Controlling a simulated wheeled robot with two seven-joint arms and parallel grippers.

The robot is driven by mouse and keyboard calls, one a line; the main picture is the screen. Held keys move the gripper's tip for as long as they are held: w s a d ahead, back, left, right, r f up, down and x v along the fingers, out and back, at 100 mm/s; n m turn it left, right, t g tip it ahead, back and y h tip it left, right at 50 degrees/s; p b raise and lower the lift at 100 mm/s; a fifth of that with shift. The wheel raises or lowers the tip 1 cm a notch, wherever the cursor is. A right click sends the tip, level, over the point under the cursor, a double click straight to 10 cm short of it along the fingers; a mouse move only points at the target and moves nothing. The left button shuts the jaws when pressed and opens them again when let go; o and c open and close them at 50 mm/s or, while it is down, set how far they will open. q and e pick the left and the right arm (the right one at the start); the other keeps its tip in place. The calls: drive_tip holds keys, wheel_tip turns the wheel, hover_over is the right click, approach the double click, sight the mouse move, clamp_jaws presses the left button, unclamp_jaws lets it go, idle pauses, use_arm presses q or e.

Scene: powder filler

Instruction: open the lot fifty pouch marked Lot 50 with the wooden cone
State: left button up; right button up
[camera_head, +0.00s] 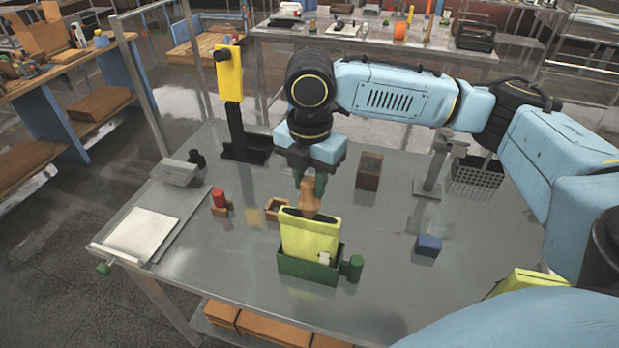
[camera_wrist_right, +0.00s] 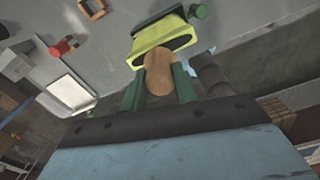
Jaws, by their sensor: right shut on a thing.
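A yellow-green pouch (camera_head: 308,236) stands upright in a dark green holder (camera_head: 309,267) on the metal table; a small pale label shows on its front, too small to read. Its dark mouth faces up in the right wrist view (camera_wrist_right: 150,40). My right gripper (camera_head: 312,180) is above the pouch, shut on the wooden cone (camera_head: 309,198). The cone's lower end is at the pouch's mouth; I cannot tell how far inside it is. The cone also shows between the green fingers in the right wrist view (camera_wrist_right: 160,78). My left gripper is not in view.
A small wooden frame (camera_head: 276,209) sits just left behind the holder, and a red-topped piece (camera_head: 219,200) farther left. A blue block (camera_head: 428,245) is at right. A yellow-headed stand (camera_head: 230,80) and a brown block (camera_head: 369,171) are behind. Another yellow-green item (camera_head: 525,281) is at the right edge.

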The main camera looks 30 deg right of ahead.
drive_tip(key=shift+r+p, duration=1)
drive_tip(key=shift+p, duration=0.35)
wheel_tip(320, 180, up, 2)
drive_tip(key=shift+r+p, duration=0.1)
drive_tip(key=shift+p, duration=0.9)
drive_tip(key=shift+r, duration=0.85)
